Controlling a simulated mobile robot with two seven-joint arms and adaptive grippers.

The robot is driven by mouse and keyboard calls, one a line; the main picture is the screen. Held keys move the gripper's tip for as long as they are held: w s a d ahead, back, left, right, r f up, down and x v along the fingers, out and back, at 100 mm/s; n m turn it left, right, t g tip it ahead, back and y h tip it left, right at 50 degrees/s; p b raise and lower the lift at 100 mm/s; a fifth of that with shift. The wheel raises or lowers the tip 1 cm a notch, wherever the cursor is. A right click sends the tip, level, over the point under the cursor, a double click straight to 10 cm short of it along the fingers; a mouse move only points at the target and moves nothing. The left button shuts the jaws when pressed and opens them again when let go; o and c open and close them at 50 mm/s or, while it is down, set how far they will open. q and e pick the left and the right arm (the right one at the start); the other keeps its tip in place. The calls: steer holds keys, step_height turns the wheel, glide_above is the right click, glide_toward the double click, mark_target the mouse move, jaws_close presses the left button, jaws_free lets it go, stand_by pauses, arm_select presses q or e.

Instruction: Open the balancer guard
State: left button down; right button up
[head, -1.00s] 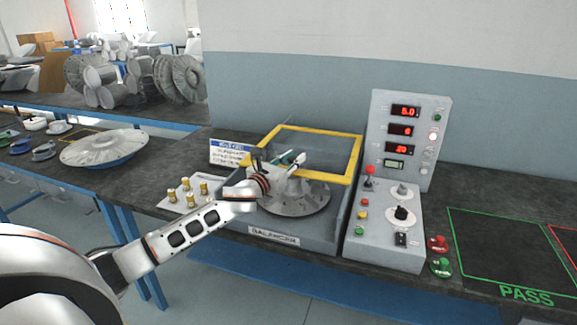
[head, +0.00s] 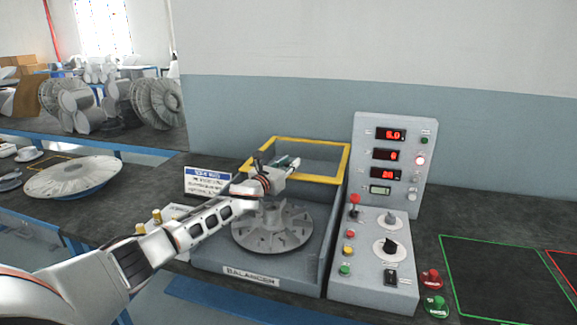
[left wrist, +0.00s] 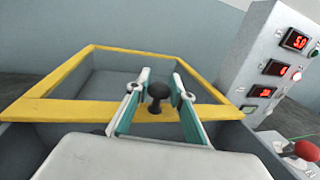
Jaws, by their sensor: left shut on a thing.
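The balancer guard, a yellow-framed panel (head: 320,180), sits over the back part of the grey balancer box (head: 215,258) in the head view. In the left wrist view its yellow front bar (left wrist: 75,110) carries a black knob (left wrist: 157,97). My left gripper (head: 287,163) reaches the front bar from the left. Its teal-lined fingers (left wrist: 160,105) are shut on the knob, one on each side. The finned grey disc (head: 272,228) in the box shows uncovered in front of the guard. My right gripper is in neither view.
A control panel (head: 382,265) with knobs, buttons and red displays stands close to the right of the balancer. A small sign (head: 207,183) stands at its left. A wall is behind. Bench surface within the green outline (head: 500,275) is clear.

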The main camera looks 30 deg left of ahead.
arm_select(q)
steer(key=c, duration=1.7)
jaws_free()
steer(key=shift+s, duration=0.15)
steer(key=shift+s, duration=5.9)
